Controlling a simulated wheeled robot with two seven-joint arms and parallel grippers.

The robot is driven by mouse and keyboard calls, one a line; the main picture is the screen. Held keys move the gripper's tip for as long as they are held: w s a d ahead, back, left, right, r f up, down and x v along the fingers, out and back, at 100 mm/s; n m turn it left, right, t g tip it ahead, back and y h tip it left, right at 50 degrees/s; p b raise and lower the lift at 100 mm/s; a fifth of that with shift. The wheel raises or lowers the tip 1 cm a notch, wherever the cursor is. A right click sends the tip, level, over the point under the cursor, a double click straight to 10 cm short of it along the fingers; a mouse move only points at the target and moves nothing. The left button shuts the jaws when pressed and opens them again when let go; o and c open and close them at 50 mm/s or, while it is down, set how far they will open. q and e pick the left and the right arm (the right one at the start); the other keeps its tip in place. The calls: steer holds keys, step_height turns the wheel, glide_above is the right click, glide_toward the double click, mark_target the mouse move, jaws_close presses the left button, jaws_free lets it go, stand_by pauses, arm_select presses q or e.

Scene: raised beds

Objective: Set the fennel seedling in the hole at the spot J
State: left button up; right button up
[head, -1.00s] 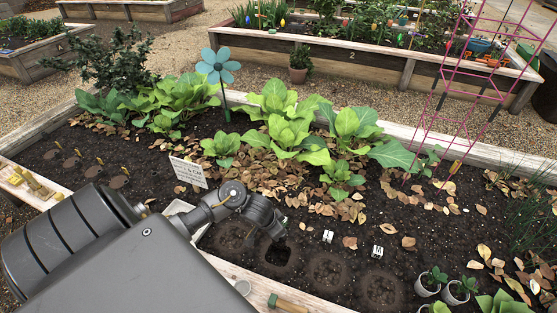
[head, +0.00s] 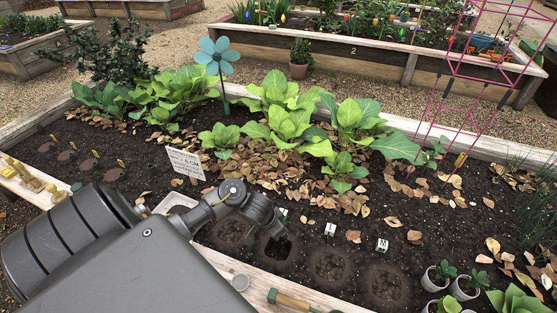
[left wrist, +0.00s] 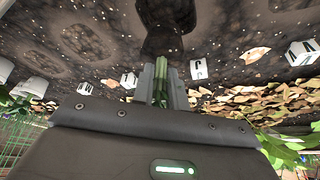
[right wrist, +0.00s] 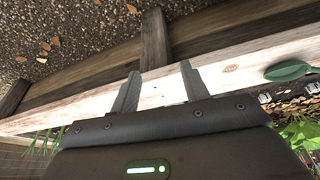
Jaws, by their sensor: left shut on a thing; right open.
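The left arm comes in from the left in the head view, and my left gripper (head: 277,230) hangs by a dark hole (head: 278,248) in the soil. In the left wrist view the left gripper (left wrist: 167,84) is shut on the green stem of the fennel seedling (left wrist: 161,68). A dark shape lies beyond the fingertips; I cannot separate root plug from hole there. A white marker reading J (left wrist: 197,69) stands just right of the fingers. My right gripper (right wrist: 157,87) is open and empty above the bed's wooden rim, outside the head view.
Other soil hollows lie beside the hole, with white markers (head: 330,229) (head: 382,245) behind them. Leafy plants (head: 285,120) grow behind. Pots with seedlings (head: 437,277) stand at right. A trowel (head: 292,300) lies on the front rim (head: 240,268).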

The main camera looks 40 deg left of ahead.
arm_select(q)
steer(key=shift+f+b, duration=0.7)
steer(key=shift+f, duration=0.1)
step_height(320, 180, down, 2)
steer(key=shift+b, duration=0.65)
step_height(320, 180, down, 2)
steer(key=shift+f+b, duration=0.1)
steer(key=shift+b, duration=0.7)
step_height(320, 180, down, 3)
steer(key=shift+f+b, duration=0.1)
steer(key=shift+b, duration=1)
steer(key=shift+f, duration=0.2)
arm_select(e)
steer(key=w+a+r+n+t+y, duration=0.2)
steer(key=w+a+r+t+y, duration=0.2)
steer(key=a+r+t, duration=0.2)
steer(key=w+a+r+n+t+y, duration=0.2)
steer(key=w+a+r+t+y, duration=0.2)
steer(key=r, duration=0.7)
steer(key=shift+w+a+r+t, duration=0.3)
steer(key=shift+w+a+t, duration=0.45)
steer(key=shift+a+t, duration=0.75)
arm_select(q)
steer(key=shift+s+a, duration=0.1)
steer(key=shift+s, duration=0.15)
arm_select(e)
steer(key=shift+a+r, duration=0.1)
steer(key=shift+r, duration=0.3)
arm_select(q)
steer(key=o, duration=0.8)
